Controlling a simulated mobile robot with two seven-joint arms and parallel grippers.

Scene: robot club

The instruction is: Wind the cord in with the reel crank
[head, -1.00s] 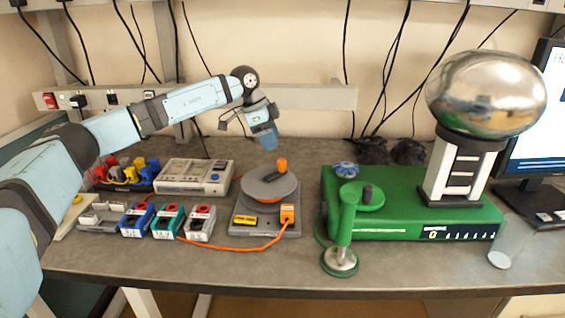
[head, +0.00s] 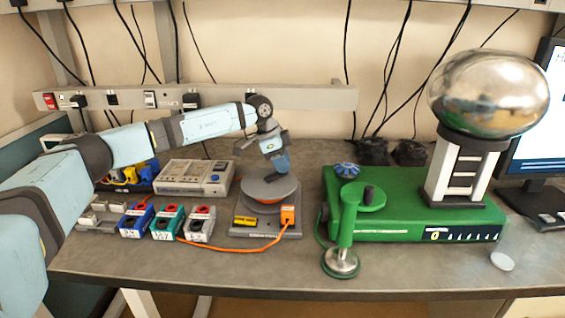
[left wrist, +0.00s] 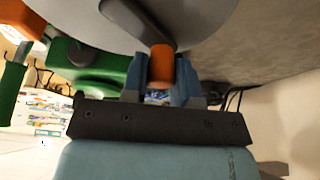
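The cord reel (head: 268,190) is a grey disc on a grey base with an orange block at its front right, from which an orange cord (head: 240,250) runs left along the table. My left gripper (head: 281,165) is down at the top of the reel's crank. In the left wrist view the orange crank knob (left wrist: 161,62) stands between the two blue fingers (left wrist: 161,80) and fills the gap, so they look shut on it. The dark crank arm (left wrist: 132,22) lies across the grey disc. In the head view the gripper hides the knob. My right gripper is not in view.
A green machine (head: 410,205) with a silver dome (head: 490,92) is to the right. The table's front strip is mostly clear.

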